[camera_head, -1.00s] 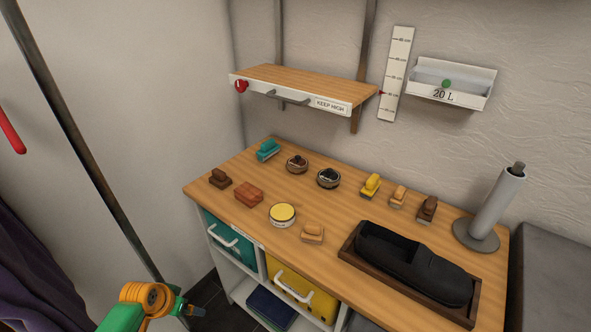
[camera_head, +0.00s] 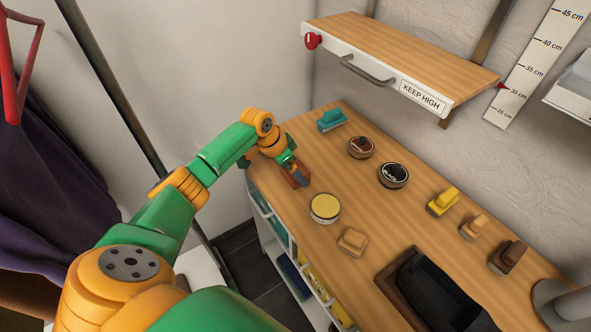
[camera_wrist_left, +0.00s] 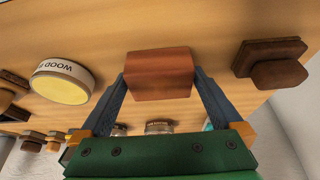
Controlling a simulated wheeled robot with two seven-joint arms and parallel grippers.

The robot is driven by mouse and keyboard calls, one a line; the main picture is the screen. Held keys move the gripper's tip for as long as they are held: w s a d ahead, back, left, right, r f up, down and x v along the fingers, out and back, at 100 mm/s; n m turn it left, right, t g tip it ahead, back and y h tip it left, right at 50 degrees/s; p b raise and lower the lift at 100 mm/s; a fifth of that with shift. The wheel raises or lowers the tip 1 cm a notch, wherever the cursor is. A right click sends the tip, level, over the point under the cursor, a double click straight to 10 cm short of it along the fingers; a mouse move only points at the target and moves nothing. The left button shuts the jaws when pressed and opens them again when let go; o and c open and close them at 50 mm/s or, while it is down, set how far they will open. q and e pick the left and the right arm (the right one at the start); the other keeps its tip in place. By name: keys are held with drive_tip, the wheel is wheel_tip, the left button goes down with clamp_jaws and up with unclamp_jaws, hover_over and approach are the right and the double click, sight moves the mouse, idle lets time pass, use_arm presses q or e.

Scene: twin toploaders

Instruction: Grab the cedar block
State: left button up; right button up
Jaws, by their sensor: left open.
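The cedar block (camera_head: 303,179), a reddish-brown wooden block, lies on the bench top near its left end and is partly hidden by my left gripper (camera_head: 291,170) in the head view. In the left wrist view the block (camera_wrist_left: 160,70) sits between the tips of the two blue fingers. My left gripper (camera_wrist_left: 159,82) is open, with one finger at each side of the block. I cannot tell whether the fingers touch it. My right gripper is not in view.
A dark brown brush (camera_wrist_left: 271,64) lies beside the block. A yellow-topped tin (camera_head: 325,208), a tan brush (camera_head: 352,241), a teal brush (camera_head: 331,120) and two dark tins stand nearby. A shelf (camera_head: 400,60) overhangs the back of the bench.

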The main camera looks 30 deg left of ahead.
use_arm(q)
drive_tip(key=shift+w+f, duration=0.2)
drive_tip(key=shift+w, duration=0.1)
drive_tip(key=shift+s+r, duration=0.1)
drive_tip(key=shift+s, duration=0.1)
drive_tip(key=c, duration=1)
drive_tip(key=shift+w, duration=0.1)
